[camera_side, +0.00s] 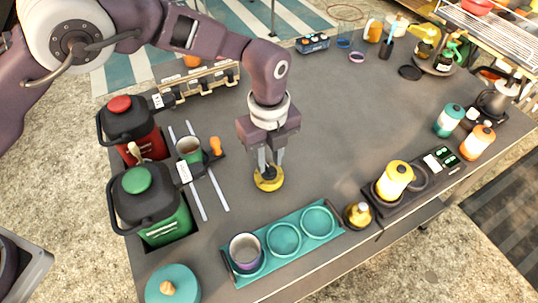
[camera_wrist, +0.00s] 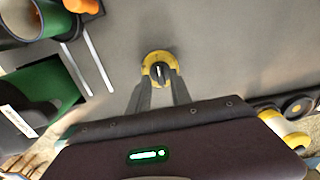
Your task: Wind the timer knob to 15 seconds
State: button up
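The timer (camera_side: 268,180) is a round yellow disc lying on the dark grey table near its middle. In the wrist view the yellow timer (camera_wrist: 160,58) shows a dark knob (camera_wrist: 160,73) with a pale line on it. My gripper (camera_side: 268,172) points straight down over the timer, with its fingertips at the knob. In the wrist view my gripper (camera_wrist: 160,82) has a finger on each side of the knob, close to it. I cannot tell whether the fingers touch the knob. The scale marks on the timer are too small to read.
A teal tray (camera_side: 273,225) with round recesses and a cup stands in front of the timer. A green-lidded container (camera_side: 150,205) and a cup in a holder (camera_side: 190,150) are to the left. Yellow bottles and a device (camera_side: 420,180) stand at right.

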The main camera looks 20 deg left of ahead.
jog(key=shift+f, duration=1)
jog(key=c, duration=0.4)
jog(key=shift+c, duration=0.2)
dwell(0.4)
